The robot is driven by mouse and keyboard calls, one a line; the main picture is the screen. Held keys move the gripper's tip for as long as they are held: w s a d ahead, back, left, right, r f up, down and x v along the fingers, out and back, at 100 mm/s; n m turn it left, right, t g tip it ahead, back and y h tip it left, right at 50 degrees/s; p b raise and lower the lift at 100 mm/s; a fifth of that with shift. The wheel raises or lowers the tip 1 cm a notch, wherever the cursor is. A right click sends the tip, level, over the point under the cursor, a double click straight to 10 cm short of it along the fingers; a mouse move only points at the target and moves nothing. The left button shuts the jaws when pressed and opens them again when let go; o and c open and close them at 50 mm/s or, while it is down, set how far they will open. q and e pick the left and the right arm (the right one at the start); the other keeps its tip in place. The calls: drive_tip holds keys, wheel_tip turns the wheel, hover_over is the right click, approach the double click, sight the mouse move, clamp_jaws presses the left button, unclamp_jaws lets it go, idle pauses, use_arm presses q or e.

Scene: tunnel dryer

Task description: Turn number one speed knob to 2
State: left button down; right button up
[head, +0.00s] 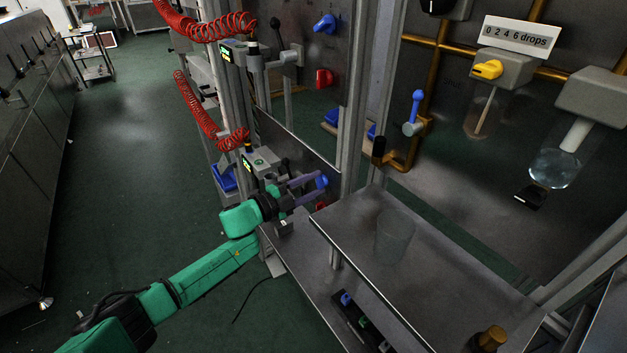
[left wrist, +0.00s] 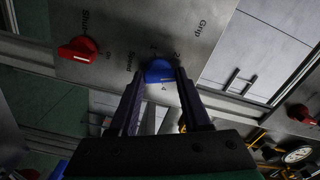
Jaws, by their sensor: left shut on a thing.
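My left gripper (head: 308,184) reaches in from the left at the lower panel of the dryer. It is shut on a small blue knob (head: 322,182), with the fingers along the knob's sides. In the left wrist view the blue knob (left wrist: 160,70) sits between the fingertips on a grey panel (left wrist: 140,28) with printed words and digits. The digits 2 and 4 show near the knob. Which digit the pale mark on the knob points at is hard to tell. My right gripper is not in view.
A red knob (left wrist: 78,49) sits left of the blue one. Another blue knob (head: 324,23) and red knob (head: 324,77) are on the upper panel. A metal shelf with a clear cup (head: 394,237) stands to the right. Red coiled hoses (head: 205,27) hang at the left.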

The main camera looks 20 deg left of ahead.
use_arm(q)
drive_tip(key=n+p, duration=0.1)
drive_tip(key=n, duration=0.2)
drive_tip(key=shift+r+n+p, duration=0.1)
drive_tip(key=shift+n+p, duration=0.85)
drive_tip(key=shift+n, duration=1.15)
drive_tip(key=shift+f, duration=0.2)
drive_tip(key=shift+c, duration=1.8)
unclamp_jaws()
drive_tip(key=shift+a, duration=0.1)
drive_tip(key=v, duration=1.4)
drive_tip(key=shift+s, duration=0.25)
drive_tip(key=shift+a, duration=0.2)
